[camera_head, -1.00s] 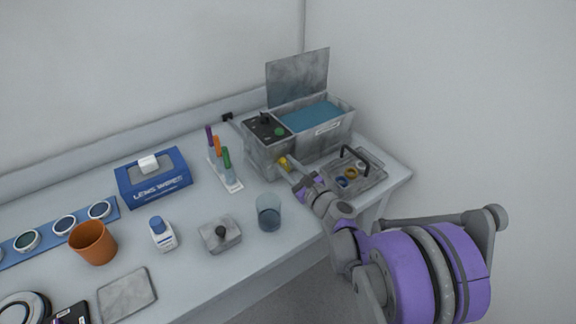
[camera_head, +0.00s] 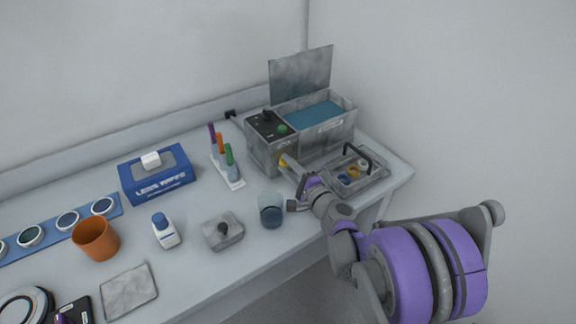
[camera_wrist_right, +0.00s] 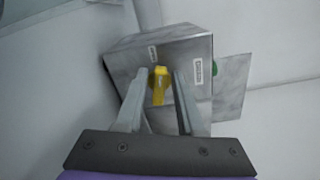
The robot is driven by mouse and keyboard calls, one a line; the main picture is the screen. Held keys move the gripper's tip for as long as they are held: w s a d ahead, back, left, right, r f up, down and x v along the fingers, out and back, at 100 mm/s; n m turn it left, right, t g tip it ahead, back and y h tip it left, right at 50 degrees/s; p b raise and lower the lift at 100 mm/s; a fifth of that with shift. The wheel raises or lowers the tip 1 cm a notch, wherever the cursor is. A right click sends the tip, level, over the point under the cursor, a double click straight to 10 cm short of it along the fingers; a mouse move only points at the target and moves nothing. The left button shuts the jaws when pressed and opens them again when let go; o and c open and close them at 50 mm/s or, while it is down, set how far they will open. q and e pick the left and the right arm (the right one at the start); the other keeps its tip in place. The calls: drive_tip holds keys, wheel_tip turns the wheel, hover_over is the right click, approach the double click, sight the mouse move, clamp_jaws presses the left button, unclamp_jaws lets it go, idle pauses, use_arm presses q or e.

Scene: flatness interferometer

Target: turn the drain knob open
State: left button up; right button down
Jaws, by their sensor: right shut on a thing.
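The drain knob is a small yellow lever on the front of the grey metal bath (camera_head: 318,138). It shows in the head view (camera_head: 283,161) and in the right wrist view (camera_wrist_right: 160,76). My right gripper (camera_head: 287,168) reaches it from the front right. In the right wrist view my right gripper (camera_wrist_right: 158,82) has one finger on each side of the yellow lever and is shut on it. The fingers hide part of the lever in the head view. My left gripper does not show clearly.
The bath's lid stands open over blue liquid. A wire-handled tray (camera_head: 358,178) sits close to the right of my gripper. A glass beaker (camera_head: 271,211) stands just left of my wrist, near the table's front edge. A pen rack (camera_head: 228,172) is further left.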

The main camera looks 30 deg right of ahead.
drive_tip(key=shift+f+n, duration=0.2)
drive_tip(key=shift+n, duration=1.7)
drive_tip(key=c, duration=0.8)
unclamp_jaws()
drive_tip(key=shift+s, duration=0.1)
drive_tip(key=s, duration=1)
drive_tip(key=shift+s+d, duration=0.3)
drive_tip(key=shift+d, duration=0.1)
